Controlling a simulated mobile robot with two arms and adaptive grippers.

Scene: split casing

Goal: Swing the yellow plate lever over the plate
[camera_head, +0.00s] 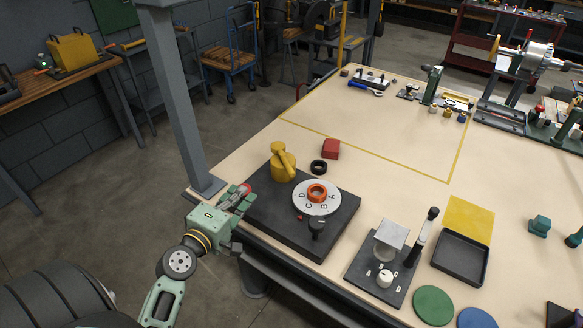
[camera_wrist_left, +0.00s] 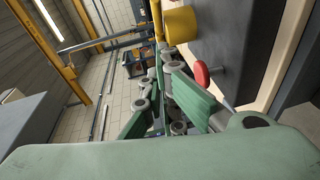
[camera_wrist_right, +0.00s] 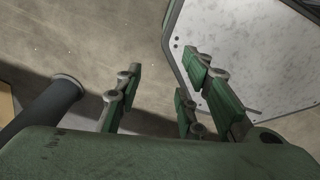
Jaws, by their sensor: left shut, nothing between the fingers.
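The yellow plate lever (camera_head: 282,163) stands on the back left part of a dark base block (camera_head: 262,205). Its arm leans toward the pale round plate (camera_head: 328,208), marked with letters, with an orange ring (camera_head: 317,192) at its middle. A yellow part also shows at the top of the left wrist view (camera_wrist_left: 181,24). My left gripper (camera_head: 241,206) is shut and empty at the block's left edge, close to a red knob (camera_wrist_left: 201,75); I cannot tell if they touch. My right gripper (camera_wrist_right: 168,95) is open and empty over a grey surface, outside the head view.
A black knob (camera_head: 317,226) stands at the plate's front edge. A fixture with an upright handle (camera_head: 424,232) stands to the right. A grey post (camera_head: 177,100) rises behind my left gripper.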

